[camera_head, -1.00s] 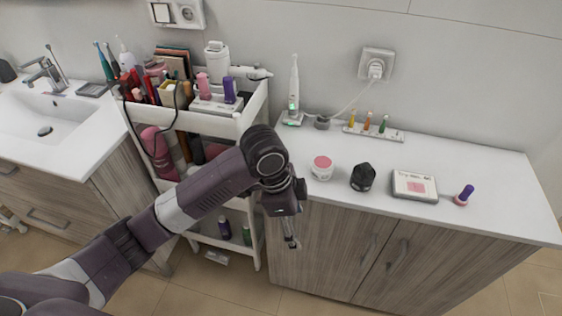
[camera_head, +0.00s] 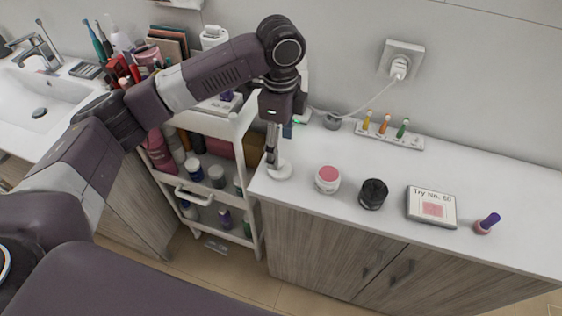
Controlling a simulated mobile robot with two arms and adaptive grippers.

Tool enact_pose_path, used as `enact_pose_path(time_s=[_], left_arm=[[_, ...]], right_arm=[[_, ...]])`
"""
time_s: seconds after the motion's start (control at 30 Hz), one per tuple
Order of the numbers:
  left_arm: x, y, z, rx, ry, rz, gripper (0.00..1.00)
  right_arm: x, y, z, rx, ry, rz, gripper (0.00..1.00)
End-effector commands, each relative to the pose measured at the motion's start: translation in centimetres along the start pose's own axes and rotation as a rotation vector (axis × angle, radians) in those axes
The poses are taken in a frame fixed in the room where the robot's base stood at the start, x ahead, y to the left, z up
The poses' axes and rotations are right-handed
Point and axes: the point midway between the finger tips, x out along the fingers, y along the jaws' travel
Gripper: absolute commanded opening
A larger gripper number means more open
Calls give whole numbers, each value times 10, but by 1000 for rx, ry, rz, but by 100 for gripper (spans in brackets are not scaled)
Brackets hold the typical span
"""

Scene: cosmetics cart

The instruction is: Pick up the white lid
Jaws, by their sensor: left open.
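The white lid (camera_head: 281,172) is a small round white disc lying on the white counter, close to its left front edge. My left gripper (camera_head: 272,157) reaches down from above with its fingers pointing at the lid. The jaws are open, and the fingers cover part of the lid's far side. I cannot tell whether the fingertips touch it. My right gripper is not in view.
An open white jar with pink content (camera_head: 327,179) stands just right of the lid. A black jar (camera_head: 373,193), a sign (camera_head: 431,207) and a purple-capped bottle (camera_head: 487,223) follow to the right. The white cart (camera_head: 226,128) is left of the counter.

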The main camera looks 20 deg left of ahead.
Motion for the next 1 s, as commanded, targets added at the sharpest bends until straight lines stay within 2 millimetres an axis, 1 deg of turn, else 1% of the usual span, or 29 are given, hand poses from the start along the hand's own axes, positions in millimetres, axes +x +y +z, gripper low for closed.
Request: enact_pose_path(time_s=[0.03,0.1,0.2,0.3,0.4,0.53,0.67,0.93,1.0], left_arm=[[5,1,0,-1,-1,1,65],[12,3,1,-1,-1,1,65],[27,7,0,0,-1,3,65],[43,8,0,-1,0,1,65],[52,8,0,-1,0,-2,65],[56,7,0,0,0,-3,65],[56,7,0,0,0,-3,65],[56,7,0,0,0,-3,37],[56,7,0,0,0,-3,36]], right_arm=[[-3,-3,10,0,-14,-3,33],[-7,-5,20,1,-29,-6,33],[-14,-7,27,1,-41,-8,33],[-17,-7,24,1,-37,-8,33],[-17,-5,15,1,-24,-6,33],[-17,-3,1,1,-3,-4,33],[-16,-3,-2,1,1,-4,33],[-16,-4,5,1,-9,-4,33],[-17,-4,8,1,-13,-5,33]])
